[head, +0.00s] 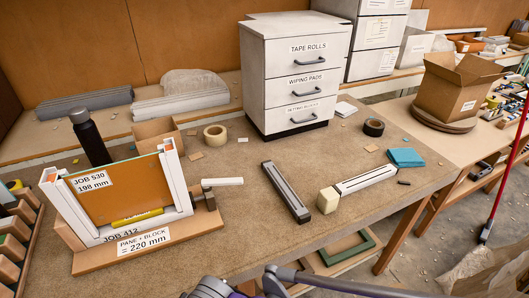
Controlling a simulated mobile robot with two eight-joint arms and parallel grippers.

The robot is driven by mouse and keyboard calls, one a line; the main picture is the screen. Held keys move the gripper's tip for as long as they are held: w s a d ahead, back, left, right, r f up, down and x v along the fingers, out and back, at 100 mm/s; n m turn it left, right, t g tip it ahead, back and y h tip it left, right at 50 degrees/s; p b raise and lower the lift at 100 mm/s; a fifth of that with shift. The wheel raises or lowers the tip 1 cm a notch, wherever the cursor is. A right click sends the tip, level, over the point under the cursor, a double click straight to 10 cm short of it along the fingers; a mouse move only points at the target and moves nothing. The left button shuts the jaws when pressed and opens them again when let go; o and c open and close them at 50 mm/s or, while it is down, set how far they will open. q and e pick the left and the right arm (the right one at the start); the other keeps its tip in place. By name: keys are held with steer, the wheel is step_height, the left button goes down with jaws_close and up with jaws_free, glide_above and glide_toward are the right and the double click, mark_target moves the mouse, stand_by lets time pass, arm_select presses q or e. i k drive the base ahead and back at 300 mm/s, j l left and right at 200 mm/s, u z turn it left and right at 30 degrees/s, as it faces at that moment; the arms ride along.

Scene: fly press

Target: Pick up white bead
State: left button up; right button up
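A white bar (366,180) with a dark groove along its top, which looks like the white bead, lies on the workbench right of centre. A cream block (328,201) sits at its near left end, and the two appear to touch. A dark grey bar (280,180) with a pale strip along its top lies to its left, apart from it. White strips also form the frame (181,185) around the brown pane at the left. Parts of my arms show at the bottom edge, well below the bars. No gripper fingertips can be made out.
A blue cloth (406,157), a black tape roll (374,127) and a small dark piece (404,183) lie near the white bar. A drawer cabinet (292,75) stands behind. A black bottle (90,140) stands at the left. The bench front centre is clear.

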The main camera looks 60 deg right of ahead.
mark_target(345, 187)
steer(key=z, duration=3.15)
steer(key=u, duration=0.9)
steer(key=l+u, duration=0.25)
steer(key=u, duration=0.15)
steer(key=l+u, duration=0.6)
steer(key=u, duration=0.2)
steer(key=k+l+u, duration=0.2)
steer(key=l, duration=0.15)
steer(key=l+u, duration=0.2)
steer(key=l, duration=0.15)
steer(key=k+l+u, duration=0.1)
steer(key=l+u, duration=0.15)
steer(key=k+l, duration=0.15)
steer(key=l, duration=0.2)
steer(key=k+l+u, duration=0.1)
steer(key=l, duration=0.25)
steer(key=k+l, duration=0.2)
steer(key=i+l, duration=0.1)
steer(key=l, duration=0.5)
steer(key=i, duration=0.05)
